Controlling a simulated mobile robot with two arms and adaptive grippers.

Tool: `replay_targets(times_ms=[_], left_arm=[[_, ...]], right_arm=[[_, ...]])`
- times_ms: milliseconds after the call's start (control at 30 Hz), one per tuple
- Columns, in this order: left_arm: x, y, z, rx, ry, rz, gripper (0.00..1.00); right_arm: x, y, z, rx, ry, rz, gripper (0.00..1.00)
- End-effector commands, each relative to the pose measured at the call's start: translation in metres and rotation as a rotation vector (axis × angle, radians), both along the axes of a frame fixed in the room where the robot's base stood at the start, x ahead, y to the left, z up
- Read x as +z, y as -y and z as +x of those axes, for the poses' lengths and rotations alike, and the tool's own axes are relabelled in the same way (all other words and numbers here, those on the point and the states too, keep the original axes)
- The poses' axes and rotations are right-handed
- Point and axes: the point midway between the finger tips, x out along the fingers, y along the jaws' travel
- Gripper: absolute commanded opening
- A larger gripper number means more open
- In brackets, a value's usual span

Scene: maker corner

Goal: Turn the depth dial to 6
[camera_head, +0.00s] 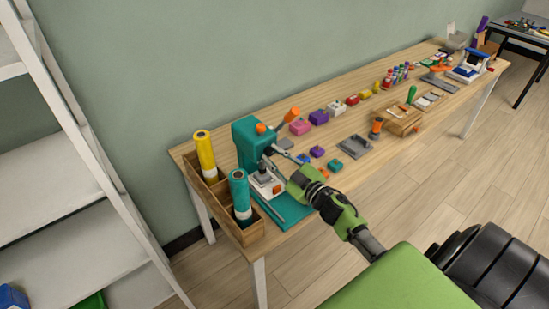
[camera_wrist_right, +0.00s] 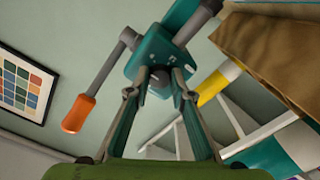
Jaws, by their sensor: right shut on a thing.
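The teal press (camera_head: 247,138) stands on the left part of the wooden workbench, with a lever that has an orange handle (camera_head: 290,114). In the right wrist view the press head (camera_wrist_right: 155,52) is straight ahead, and the orange handle (camera_wrist_right: 79,113) hangs to the left. My right gripper (camera_head: 274,157) reaches the press from its right side. In the wrist view its fingertips (camera_wrist_right: 159,82) are closed around a small dark dial (camera_wrist_right: 160,80) on the press head. The fingers hide much of the dial, and I cannot read its number. My left gripper is out of view.
A wooden box (camera_head: 247,231) with a yellow roll (camera_head: 205,150) and a teal roll (camera_head: 240,190) stands left of the press. Small coloured blocks (camera_head: 318,117) and a grey tray (camera_head: 355,146) lie to the right. A white shelf (camera_head: 60,190) stands at the left.

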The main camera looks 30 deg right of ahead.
Motion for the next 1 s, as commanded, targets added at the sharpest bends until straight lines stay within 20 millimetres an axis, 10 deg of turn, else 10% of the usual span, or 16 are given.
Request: replay_targets(times_ms=[1000], left_arm=[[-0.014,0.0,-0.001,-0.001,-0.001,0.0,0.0]], right_arm=[[0.001,0.0,0.0,0.001,0.037,-0.461,0.0]])
